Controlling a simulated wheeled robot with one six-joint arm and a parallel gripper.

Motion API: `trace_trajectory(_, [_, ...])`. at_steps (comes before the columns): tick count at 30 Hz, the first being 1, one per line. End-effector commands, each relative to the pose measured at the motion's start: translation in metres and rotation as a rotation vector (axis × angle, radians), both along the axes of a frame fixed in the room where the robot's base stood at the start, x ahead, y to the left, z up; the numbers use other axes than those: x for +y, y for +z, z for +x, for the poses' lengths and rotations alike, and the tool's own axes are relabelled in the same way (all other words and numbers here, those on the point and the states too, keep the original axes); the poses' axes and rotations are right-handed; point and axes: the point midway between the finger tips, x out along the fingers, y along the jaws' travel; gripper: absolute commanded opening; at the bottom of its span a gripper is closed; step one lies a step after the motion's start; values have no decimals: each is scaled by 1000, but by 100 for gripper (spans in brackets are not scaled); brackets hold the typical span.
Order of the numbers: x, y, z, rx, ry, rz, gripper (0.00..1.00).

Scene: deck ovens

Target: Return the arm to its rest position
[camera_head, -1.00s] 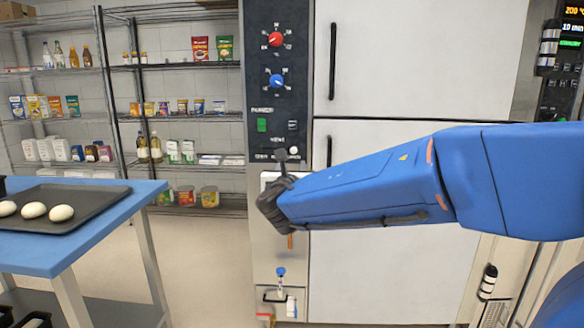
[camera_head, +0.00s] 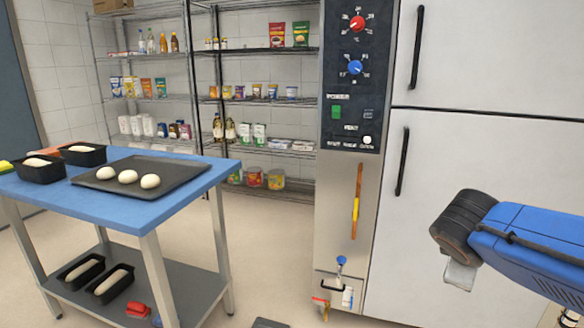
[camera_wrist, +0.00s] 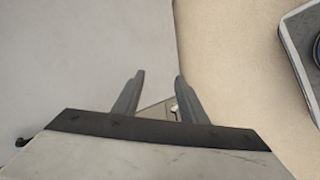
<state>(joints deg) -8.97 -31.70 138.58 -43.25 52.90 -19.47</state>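My gripper (camera_head: 460,274) hangs at the lower right of the head view, below the dark wrist of my blue arm. It is in front of the white oven doors and apart from them. In the wrist view my gripper (camera_wrist: 159,84) shows two grey fingers spread apart with nothing between them. The fingers point at a pale panel and the beige floor.
The oven control panel (camera_head: 353,70) has a red and a blue knob. Dark vertical handles (camera_head: 402,162) stick out from the oven doors. A blue table (camera_head: 125,205) with a dough tray (camera_head: 185,175) stands left. Open floor (camera_head: 265,235) lies between.

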Motion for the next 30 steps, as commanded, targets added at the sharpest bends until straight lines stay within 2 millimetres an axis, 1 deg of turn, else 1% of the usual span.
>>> trace_trajectory(1, [2, -9, -17, -16, -67, 87, 38])
trace_trajectory(6, [27, -40, -66, -57, -305, 405, 38])
trace_trajectory(9, [46, -52, -87, -74, -432, 575, 38])
trace_trajectory(12, [64, -60, -103, -85, -532, 712, 38])
trace_trajectory(15, [77, -64, -112, -91, -601, 806, 38])
trace_trajectory(18, [84, -66, -116, -92, -636, 857, 38])
trace_trajectory(30, [86, -66, -117, -92, -646, 871, 38])
